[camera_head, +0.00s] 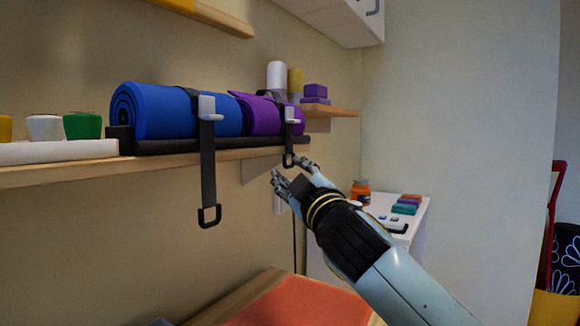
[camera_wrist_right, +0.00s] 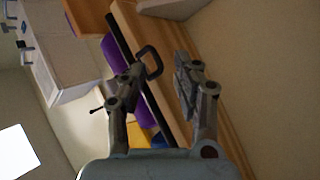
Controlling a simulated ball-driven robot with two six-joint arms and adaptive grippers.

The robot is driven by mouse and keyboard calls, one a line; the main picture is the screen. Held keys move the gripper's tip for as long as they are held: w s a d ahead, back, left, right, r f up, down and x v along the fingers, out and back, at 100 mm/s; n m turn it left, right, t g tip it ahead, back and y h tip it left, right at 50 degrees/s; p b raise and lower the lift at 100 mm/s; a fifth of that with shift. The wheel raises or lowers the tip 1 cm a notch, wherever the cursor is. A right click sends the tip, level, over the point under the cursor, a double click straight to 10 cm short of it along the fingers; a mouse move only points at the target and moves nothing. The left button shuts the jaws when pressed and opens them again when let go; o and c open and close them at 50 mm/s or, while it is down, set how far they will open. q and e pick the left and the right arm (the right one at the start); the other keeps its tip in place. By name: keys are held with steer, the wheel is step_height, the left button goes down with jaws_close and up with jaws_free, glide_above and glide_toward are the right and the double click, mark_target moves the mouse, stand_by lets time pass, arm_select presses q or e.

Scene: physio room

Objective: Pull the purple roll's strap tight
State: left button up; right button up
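The purple roll (camera_head: 262,117) lies on a black holder on the wall shelf, right of the blue roll. Its dark strap (camera_head: 289,138) runs over it through a pale buckle (camera_head: 291,115) and hangs down to a black end ring (camera_head: 289,160). My right gripper (camera_head: 290,170) is open just below the shelf edge, its fingertips on either side of the ring. In the right wrist view the ring (camera_wrist_right: 151,62) shows near the gap of the open gripper (camera_wrist_right: 157,70), closer to the left finger. I cannot tell whether it touches. My left gripper is out of view.
The blue roll (camera_head: 165,110) has its own longer hanging strap (camera_head: 208,175). Several pots, one green (camera_head: 83,125), stand at the left. A white table (camera_head: 420,215) with an orange jar (camera_head: 360,190) stands behind my right arm. An orange-topped surface (camera_head: 300,302) lies below.

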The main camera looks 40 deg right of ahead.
steer(key=shift+w+d+r, duration=0.15)
steer(key=shift+w, duration=0.5)
jaws_close()
